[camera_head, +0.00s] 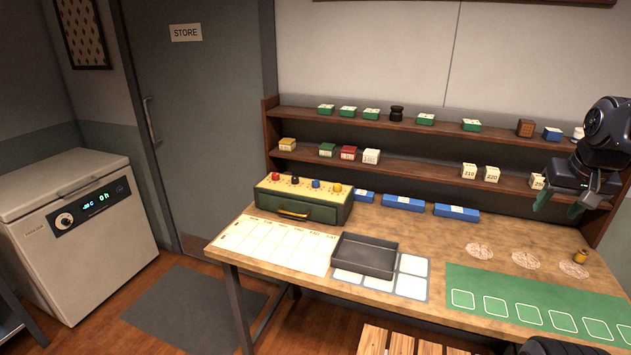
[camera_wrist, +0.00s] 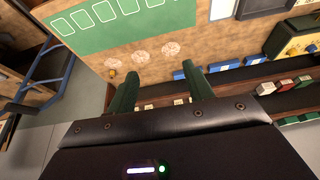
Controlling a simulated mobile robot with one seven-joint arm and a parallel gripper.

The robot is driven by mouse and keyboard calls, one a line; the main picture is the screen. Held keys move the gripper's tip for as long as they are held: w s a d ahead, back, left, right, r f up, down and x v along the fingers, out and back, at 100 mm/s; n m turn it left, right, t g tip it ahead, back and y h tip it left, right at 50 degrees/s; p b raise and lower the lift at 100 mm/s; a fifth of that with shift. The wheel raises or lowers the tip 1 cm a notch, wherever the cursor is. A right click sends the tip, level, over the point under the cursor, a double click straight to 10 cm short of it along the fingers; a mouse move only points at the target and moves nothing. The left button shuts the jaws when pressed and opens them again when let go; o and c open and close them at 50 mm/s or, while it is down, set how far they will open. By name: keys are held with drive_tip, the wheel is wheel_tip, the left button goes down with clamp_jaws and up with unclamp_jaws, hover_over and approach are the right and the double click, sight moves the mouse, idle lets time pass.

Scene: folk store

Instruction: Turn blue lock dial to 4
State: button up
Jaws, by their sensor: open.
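The blue lock dial (camera_head: 316,184) sits on the sloped cream top of a green lock box (camera_head: 300,204), third in a row with a red dial (camera_head: 276,176), a black dial (camera_head: 295,180) and a yellow dial (camera_head: 337,188). The dial's setting is too small to read. The box stands at the table's back left and has a drawer handle (camera_head: 293,214) on its front. My gripper (camera_head: 560,208) is open and empty at the far right, near the shelf end, well apart from the box. In the wrist view its two green fingers (camera_wrist: 158,93) are spread. The box's corner (camera_wrist: 301,38) shows at upper right there.
A dark tray (camera_head: 364,256) and a white grid sheet (camera_head: 277,242) lie in front of the box. Blue boxes (camera_head: 403,203) lie to its right. Two shelves (camera_head: 400,163) with small boxes run behind. A green mat (camera_head: 535,306) and a spool (camera_head: 580,257) are at right.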

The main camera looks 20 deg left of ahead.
drive_tip(key=w+a+r+m+g, duration=0.1)
drive_tip(key=w+a+r, duration=0.4)
drive_tip(key=w, duration=0.4)
drive_tip(key=w+a+r, duration=0.3)
drive_tip(key=w+a, duration=0.3)
drive_tip(key=w, duration=0.3)
drive_tip(key=w+a+m+g, duration=0.1)
drive_tip(key=w+a+g, duration=0.1)
drive_tip(key=w+a, duration=1.35)
drive_tip(key=m+g, duration=0.2)
hover_over(315, 181)
wheel_tip(315, 181, down, 22)
drive_tip(key=shift+h, duration=0.3)
wheel_tip(315, 181, down, 10)
drive_tip(key=shift+w+f, duration=0.1)
drive_tip(key=shift+f, duration=0.15)
drive_tip(key=shift+c, duration=0.4)
